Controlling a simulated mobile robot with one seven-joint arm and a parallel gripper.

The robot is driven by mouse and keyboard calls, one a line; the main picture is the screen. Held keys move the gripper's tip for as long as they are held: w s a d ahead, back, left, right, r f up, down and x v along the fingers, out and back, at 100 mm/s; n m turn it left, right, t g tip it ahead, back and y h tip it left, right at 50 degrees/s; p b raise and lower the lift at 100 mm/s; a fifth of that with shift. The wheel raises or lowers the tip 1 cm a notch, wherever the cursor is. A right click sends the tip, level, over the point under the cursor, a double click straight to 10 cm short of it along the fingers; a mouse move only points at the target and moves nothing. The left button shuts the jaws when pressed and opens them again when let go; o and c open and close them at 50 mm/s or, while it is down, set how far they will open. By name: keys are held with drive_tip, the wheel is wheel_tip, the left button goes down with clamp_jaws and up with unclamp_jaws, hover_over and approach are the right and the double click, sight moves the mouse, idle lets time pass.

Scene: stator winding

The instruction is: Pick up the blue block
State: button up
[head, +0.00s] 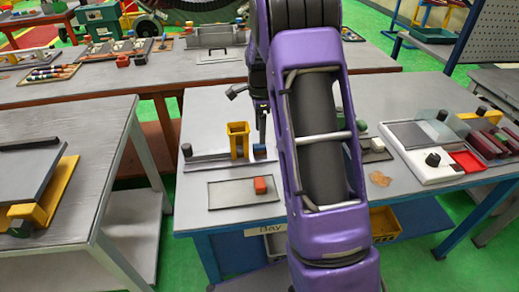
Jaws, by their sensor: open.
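My gripper (247,110) is dark, partly hidden behind my purple arm link, above the bench and behind the rail. It is open, apart from the blue block, with nothing visible in it.
A white tray with red and grey parts (436,171) stands at right. Another bench (70,115) is at left. My arm hides the bench's middle.

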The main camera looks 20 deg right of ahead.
sight(260, 149)
drive_tip(key=f, duration=0.5)
drive_tip(key=shift+s+a+f, duration=0.2)
drive_tip(key=shift+f, duration=0.15)
clamp_jaws()
